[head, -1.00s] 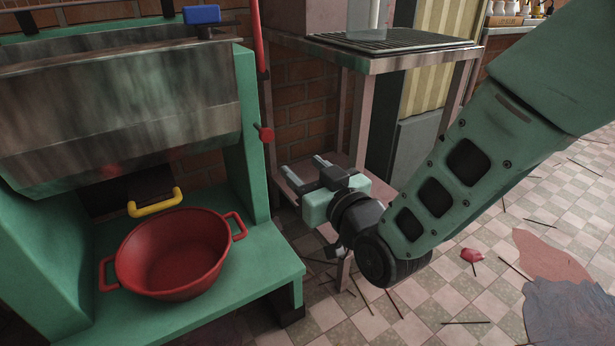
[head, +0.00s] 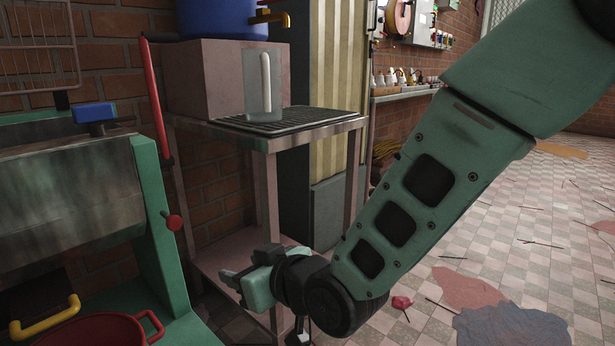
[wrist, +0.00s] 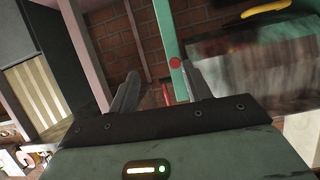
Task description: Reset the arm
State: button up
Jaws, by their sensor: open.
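My gripper (head: 232,278) is at the lower middle of the head view, at the end of my green arm. Its fingers point left, in front of the lower shelf of a stand. In the wrist view its two fingers (wrist: 158,92) are apart, with nothing between them. Behind them are a brick wall and the green frame of a machine.
The green machine (head: 165,240) with its metal drum (head: 70,200) stands at left. A red basin (head: 85,332) is at its foot. The stand (head: 300,138) holds a clear jug (head: 263,85) on a grate. Tiled floor (head: 420,260) lies right, with scattered sticks.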

jog(key=s+d+r+m+g+h+p, duration=0.1)
jog(key=s+d+g+h, duration=0.35)
jog(key=s+d, duration=0.75)
jog(key=s+d+m+g+h+p, duration=0.1)
jog(key=s+d+g+h, duration=0.4)
jog(key=s+d, duration=0.65)
notch_tip(320, 180, up, 37)
jog(key=w+d+p, duration=0.1)
jog(key=w+p, duration=0.1)
jog(key=p, duration=3.5)
jog(key=shift+w+d+r+t, duration=0.2)
jog(key=shift+w+d+t, duration=0.15)
jog(key=shift+h, duration=0.25)
